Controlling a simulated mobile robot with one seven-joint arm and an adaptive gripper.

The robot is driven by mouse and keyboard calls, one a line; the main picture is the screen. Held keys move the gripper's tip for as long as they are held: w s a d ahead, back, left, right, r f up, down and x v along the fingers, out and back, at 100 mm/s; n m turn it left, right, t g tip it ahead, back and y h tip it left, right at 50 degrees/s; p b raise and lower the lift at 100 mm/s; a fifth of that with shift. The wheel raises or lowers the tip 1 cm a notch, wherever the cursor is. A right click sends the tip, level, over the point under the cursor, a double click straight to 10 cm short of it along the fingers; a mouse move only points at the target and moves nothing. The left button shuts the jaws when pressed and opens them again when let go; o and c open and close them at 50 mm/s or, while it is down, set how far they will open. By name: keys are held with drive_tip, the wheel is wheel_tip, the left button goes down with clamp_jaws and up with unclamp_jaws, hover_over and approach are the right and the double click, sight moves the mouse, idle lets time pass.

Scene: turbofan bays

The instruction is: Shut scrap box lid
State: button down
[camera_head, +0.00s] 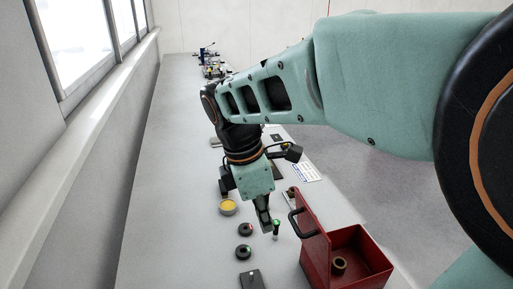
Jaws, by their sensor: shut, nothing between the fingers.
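The red scrap box (367,257) stands on the bench at the lower right. A ring-shaped brown part lies inside it. Its red lid (316,250) stands open, about upright, along the box's left side, with a black handle (303,224) on its left face. My gripper (266,229) points down and is shut and empty. It is to the left of the lid and handle, apart from them in the picture. Its height above the bench is hard to tell.
A small green-topped thing (276,228) stands right beside my fingertips. A yellow-topped round tin (228,207), two dark round pieces (245,230) and a dark plate (251,279) lie to the left. A wall with windows edges the bench at left.

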drive_tip(key=shift+w+d+f+b, duration=0.15)
drive_tip(key=shift+d+f, duration=0.05)
drive_tip(key=shift+d, duration=0.5)
drive_tip(key=shift+w+d+f+b, duration=0.15)
drive_tip(key=shift+w+d+b, duration=0.05)
drive_tip(key=shift+d, duration=0.5)
drive_tip(key=shift+w+d+f+b, duration=0.15)
drive_tip(key=shift+d+f, duration=0.05)
drive_tip(key=shift+d, duration=0.5)
drive_tip(key=shift+d+r, duration=0.1)
drive_tip(key=shift+r, duration=0.05)
